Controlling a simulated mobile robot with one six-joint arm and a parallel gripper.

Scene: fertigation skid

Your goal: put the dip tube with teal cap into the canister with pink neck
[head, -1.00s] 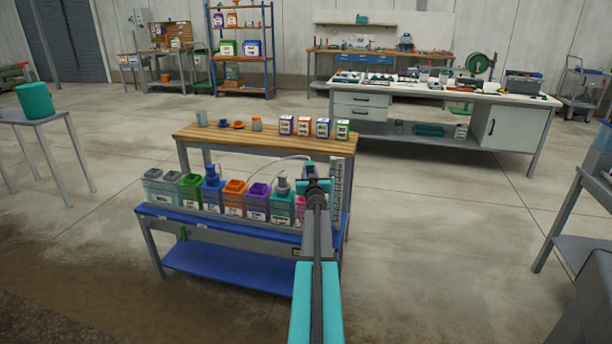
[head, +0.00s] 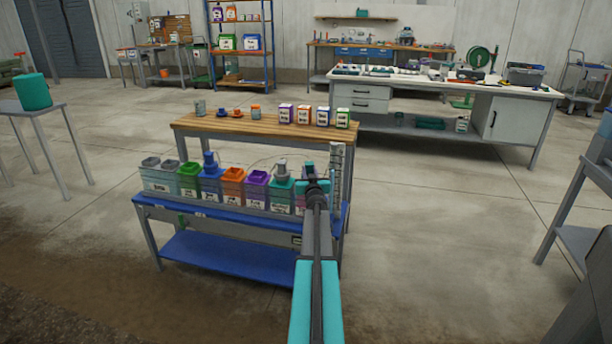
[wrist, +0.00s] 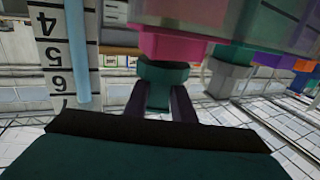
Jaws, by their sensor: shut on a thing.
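My gripper (wrist: 160,100) is shut on the teal cap (wrist: 165,72) of the dip tube, as the wrist view shows. That view looks upside down. The cap lies right against or very near the pink neck (wrist: 172,46) of a translucent canister, overlapping it in the picture; I cannot tell if they touch. The tube below the cap is not clearly seen. In the head view my gripper (head: 314,188) is at the right end of the canister row and mostly covers the pink-necked canister.
A numbered scale (wrist: 57,55) with a pale blue tube (wrist: 78,50) stands close beside the gripper. Several canisters, including a purple one (head: 256,190) and a teal one with a grey top (head: 280,190), line the blue bench (head: 230,262). Small boxes stand on the wooden shelf (head: 235,125).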

